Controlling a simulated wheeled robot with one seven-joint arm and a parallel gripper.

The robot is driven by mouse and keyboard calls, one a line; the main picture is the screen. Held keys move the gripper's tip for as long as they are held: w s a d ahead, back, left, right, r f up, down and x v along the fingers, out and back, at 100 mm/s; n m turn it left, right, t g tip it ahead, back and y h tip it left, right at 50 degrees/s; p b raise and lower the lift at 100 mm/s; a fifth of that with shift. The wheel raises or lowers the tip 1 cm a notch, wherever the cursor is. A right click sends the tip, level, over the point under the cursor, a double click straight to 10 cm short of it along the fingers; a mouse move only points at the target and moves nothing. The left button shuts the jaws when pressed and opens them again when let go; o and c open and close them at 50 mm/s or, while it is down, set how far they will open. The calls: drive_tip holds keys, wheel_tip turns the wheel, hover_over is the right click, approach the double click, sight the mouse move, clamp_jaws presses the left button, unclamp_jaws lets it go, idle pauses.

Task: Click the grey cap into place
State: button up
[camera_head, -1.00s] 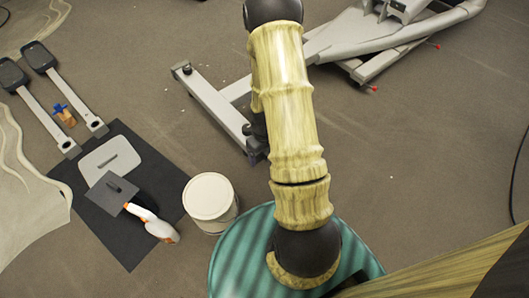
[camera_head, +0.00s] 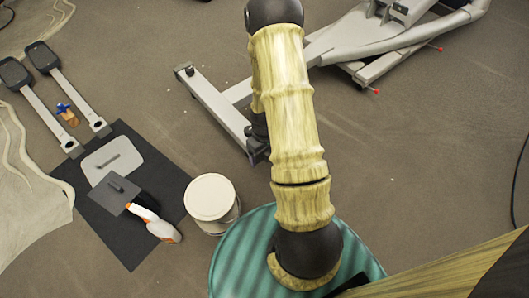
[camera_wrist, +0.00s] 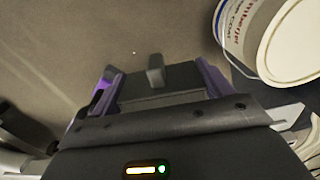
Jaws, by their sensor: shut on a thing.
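My gripper (camera_wrist: 158,82) shows in the wrist view with a purple finger on each side. It is shut on a dark grey block (camera_wrist: 150,98) with a raised tab at its top, which looks like the grey cap. The floor lies beyond the block. The pale grey crossbar (camera_head: 215,108) of the exercise machine lies on the floor left of my arm. Its near end, by a dark piece (camera_head: 257,151), is partly behind my arm. I cannot tell where the cap fits.
A white lidded bucket (camera_head: 211,198) stands left of my arm; it also shows close at upper right in the wrist view (camera_wrist: 297,42). A black mat (camera_head: 103,230) holds a pale plate (camera_head: 120,152) and an orange-white tool (camera_head: 153,222). Two pedal arms (camera_head: 44,100) lie upper left.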

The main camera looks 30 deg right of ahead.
drive_tip(key=shift+w, duration=0.15)
drive_tip(key=o, duration=0.9)
drive_tip(key=shift+o, duration=0.2)
drive_tip(key=shift+r, duration=0.1)
wheel_tip(320, 180, up, 17)
drive_tip(key=p, duration=1)
drive_tip(key=shift+a+r, duration=0.1)
drive_tip(key=shift+r, duration=0.15)
